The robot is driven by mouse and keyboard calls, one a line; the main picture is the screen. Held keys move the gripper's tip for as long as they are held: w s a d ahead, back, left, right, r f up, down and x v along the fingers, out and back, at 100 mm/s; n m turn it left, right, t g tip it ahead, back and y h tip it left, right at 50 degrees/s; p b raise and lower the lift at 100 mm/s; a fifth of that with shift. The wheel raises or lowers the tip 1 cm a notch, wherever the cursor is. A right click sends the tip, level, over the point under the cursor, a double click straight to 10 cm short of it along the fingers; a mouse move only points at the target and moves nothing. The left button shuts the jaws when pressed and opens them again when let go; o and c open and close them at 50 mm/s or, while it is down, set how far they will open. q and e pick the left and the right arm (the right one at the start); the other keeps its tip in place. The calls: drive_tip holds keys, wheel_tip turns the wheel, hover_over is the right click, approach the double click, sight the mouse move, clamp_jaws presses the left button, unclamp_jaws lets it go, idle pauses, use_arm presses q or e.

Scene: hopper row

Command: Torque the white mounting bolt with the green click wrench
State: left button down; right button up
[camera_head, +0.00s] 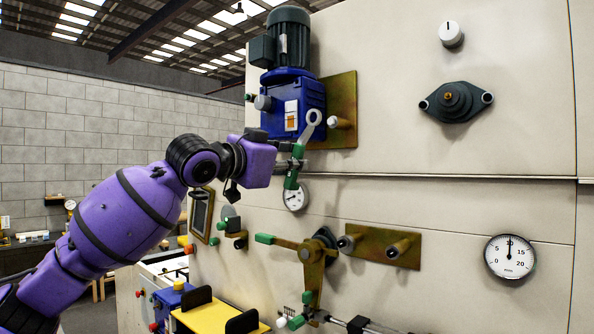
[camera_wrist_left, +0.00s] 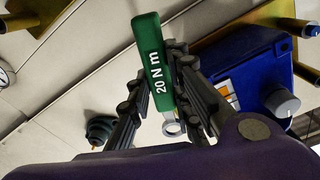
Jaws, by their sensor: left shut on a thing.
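The green click wrench, with its green handle (camera_wrist_left: 155,65) marked "20 N m", is held in my left gripper (camera_head: 293,162). In the left wrist view the two dark fingers (camera_wrist_left: 165,95) are closed around the wrench. In the head view its pale ring end (camera_head: 314,117) points up. A white-ended bolt (camera_head: 332,122) on a brass stud stands out from the brass plate (camera_head: 345,90) behind the blue motor. The ring shows just left of this bolt, apart from it in the picture; the depth gap is unclear. My right gripper is not in view.
The blue motor (camera_head: 295,95) is close to the wrench. Below are a round gauge (camera_head: 294,197), a brass lever with a green handle (camera_head: 285,241) and a brass plate with two studs (camera_head: 380,247). A dark flange (camera_head: 456,102) and dial (camera_head: 510,256) are farther right.

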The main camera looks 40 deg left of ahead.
use_arm(q)
drive_tip(key=shift+w+f, duration=0.1)
drive_tip(key=w+d+r+n, duration=0.2)
drive_tip(key=w+d+n, duration=0.1)
drive_tip(key=d+n, duration=0.8)
drive_tip(key=shift+w+r+n, duration=0.2)
drive_tip(key=shift+r+n, duration=0.1)
drive_tip(key=shift+n, duration=0.7)
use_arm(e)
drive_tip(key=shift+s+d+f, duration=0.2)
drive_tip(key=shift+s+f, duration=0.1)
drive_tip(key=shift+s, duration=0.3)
